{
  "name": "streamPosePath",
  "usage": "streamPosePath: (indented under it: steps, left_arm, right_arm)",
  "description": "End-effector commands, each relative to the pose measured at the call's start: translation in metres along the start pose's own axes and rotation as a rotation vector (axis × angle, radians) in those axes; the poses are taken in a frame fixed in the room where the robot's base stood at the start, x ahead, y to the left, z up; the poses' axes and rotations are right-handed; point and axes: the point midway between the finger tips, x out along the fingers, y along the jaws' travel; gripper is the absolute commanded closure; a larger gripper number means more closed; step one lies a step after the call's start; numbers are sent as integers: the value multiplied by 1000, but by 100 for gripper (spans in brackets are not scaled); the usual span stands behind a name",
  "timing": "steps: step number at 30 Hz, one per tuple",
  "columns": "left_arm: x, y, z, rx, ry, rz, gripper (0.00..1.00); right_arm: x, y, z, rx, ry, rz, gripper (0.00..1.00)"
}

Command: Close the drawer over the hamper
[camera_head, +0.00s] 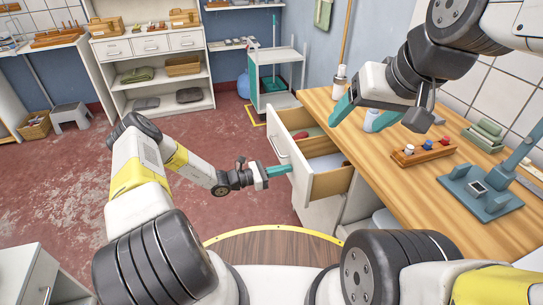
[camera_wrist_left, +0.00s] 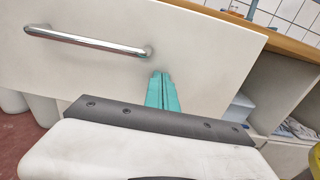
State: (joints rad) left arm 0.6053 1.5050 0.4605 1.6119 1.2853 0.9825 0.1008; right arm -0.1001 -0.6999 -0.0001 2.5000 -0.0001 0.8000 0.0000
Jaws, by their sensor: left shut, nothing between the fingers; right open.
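The drawer (camera_head: 325,184) under the wooden worktop is pulled out, with a red item and a pale blue item inside. Its white front (camera_wrist_left: 205,45) fills much of the left wrist view, with a metal bar handle (camera_wrist_left: 85,40). My left gripper (camera_head: 290,169) has its teal fingers shut and empty, pointing at the drawer front. In the left wrist view its fingertips (camera_wrist_left: 162,76) are at the front, below and right of the handle's end; I cannot tell whether they touch. My right gripper (camera_head: 380,114) is open above the worktop. I cannot make out the hamper below the drawer.
A white trolley (camera_head: 278,75) stands behind the drawer. The red floor (camera_head: 215,135) left of the drawer is clear.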

Motion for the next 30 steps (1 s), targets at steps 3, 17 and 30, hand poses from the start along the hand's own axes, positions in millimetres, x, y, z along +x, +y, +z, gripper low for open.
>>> streamPosePath:
  steps: [3,17,30]
  left_arm:
    - [34,-1,0,0,-2,-3,100]
    - [138,-1,0,0,-1,-2,100]
    - [169,0,0,0,0,1,100]
  right_arm:
    - [0,0,0,0,0,0,28]
    - [0,0,0,0,0,0,28]
    - [0,0,0,0,0,0,28]
